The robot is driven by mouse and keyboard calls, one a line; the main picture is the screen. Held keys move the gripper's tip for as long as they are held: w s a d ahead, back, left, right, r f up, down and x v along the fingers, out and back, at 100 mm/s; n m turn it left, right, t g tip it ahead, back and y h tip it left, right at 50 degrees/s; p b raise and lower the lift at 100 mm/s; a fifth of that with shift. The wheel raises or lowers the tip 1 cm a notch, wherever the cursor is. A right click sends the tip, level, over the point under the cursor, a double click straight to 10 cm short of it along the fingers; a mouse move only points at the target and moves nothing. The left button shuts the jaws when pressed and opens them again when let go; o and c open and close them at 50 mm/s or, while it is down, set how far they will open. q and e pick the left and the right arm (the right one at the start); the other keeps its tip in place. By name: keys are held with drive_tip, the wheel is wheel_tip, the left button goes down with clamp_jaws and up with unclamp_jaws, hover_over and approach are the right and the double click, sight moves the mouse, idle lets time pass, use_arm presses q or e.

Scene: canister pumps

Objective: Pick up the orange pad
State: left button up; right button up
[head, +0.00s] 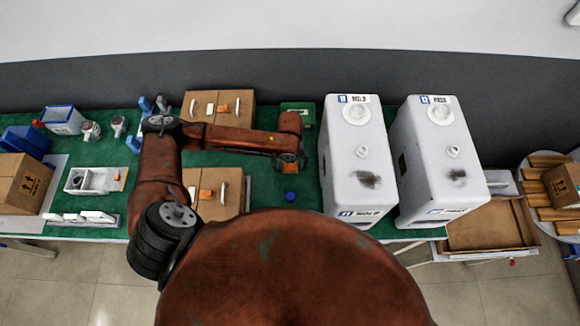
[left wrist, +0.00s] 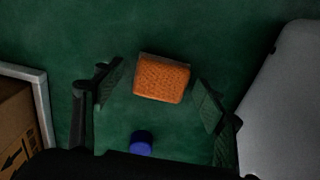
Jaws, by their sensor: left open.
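The orange pad (left wrist: 162,78) lies on the green table top in the left wrist view. My left gripper (left wrist: 160,94) is open, with one finger on each side of the pad and visible gaps between. No contact shows, and its height above the table is hard to tell. In the head view, my left gripper (head: 290,158) points down beside the nearer white canister pump, and the pad is hidden beneath the arm. My right gripper is not in view.
A blue ball (left wrist: 141,143) lies close to the pad; it also shows in the head view (head: 291,197). A white canister pump (head: 357,185) stands just right of the gripper, with another (head: 438,170) beyond. Cardboard boxes (head: 238,116) stand to the left.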

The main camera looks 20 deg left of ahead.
use_arm(q)
drive_tip(key=c, duration=1.1)
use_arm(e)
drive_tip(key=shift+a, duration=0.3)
use_arm(q)
drive_tip(key=shift+r, duration=0.15)
drive_tip(key=shift+c, duration=0.2)
drive_tip(key=shift+r, duration=0.2)
wheel_tip(320, 180, up, 2)
drive_tip(key=shift+w+r, duration=0.1)
drive_tip(key=s+r+p, duration=0.6)
drive_tip(key=s+r, duration=0.4)
drive_tip(key=s, duration=0.4)
drive_tip(key=shift+d+r, duration=0.15)
drive_tip(key=shift+d, duration=0.15)
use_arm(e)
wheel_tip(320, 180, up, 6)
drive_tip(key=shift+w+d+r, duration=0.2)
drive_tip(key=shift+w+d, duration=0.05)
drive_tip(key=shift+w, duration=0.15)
